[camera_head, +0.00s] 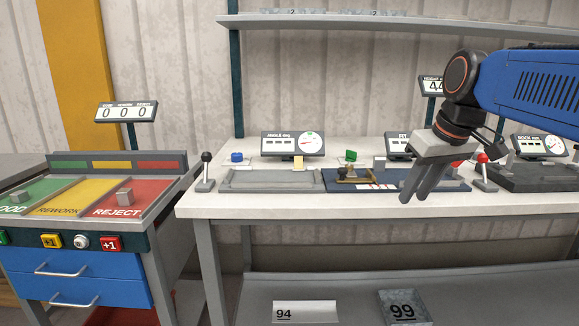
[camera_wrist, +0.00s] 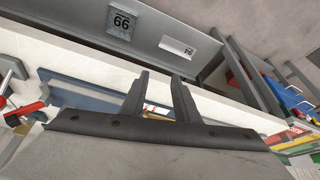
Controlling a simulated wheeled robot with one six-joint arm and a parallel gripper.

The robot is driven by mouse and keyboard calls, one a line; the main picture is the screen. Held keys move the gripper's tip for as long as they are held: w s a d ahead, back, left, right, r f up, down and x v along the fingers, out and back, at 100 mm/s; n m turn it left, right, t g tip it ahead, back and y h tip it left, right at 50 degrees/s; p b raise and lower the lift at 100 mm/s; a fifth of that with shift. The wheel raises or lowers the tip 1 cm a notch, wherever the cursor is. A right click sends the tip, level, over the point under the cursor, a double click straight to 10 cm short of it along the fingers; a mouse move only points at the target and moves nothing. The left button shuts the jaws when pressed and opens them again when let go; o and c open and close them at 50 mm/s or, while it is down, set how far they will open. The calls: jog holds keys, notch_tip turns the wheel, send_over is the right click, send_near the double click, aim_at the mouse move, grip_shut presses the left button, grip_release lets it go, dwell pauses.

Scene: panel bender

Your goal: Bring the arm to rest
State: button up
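My blue arm (camera_head: 530,80) reaches in from the right in the head view. My gripper (camera_head: 413,198) hangs in the air in front of the workbench (camera_head: 290,205), with its fingers pointing down and a little left. In the wrist view the two dark fingers of my gripper (camera_wrist: 162,78) stand apart. I see nothing held between them. In the head view the gripper covers part of the blue fixture mat (camera_head: 345,178) and the bench edge behind it.
The bench carries a grey plate (camera_head: 272,180), a black-knobbed lever (camera_head: 206,172), a red-knobbed lever (camera_head: 484,172) and an angle display (camera_head: 292,144). A shelf (camera_head: 400,24) runs above. A sorting cart (camera_head: 90,240) stands left. Number plates 94 (camera_head: 304,311) and 99 (camera_head: 403,305) are below.

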jog(key=s+d+f+m+h, duration=0.1)
jog(key=s+f+m, duration=0.2)
jog(key=s+f, duration=1.5)
notch_tip(320, 180, down, 4)
jog(key=shift+s+d+r+t, duration=0.1)
jog(key=shift+s+d+t, duration=0.1)
jog(key=shift+d+t, duration=0.15)
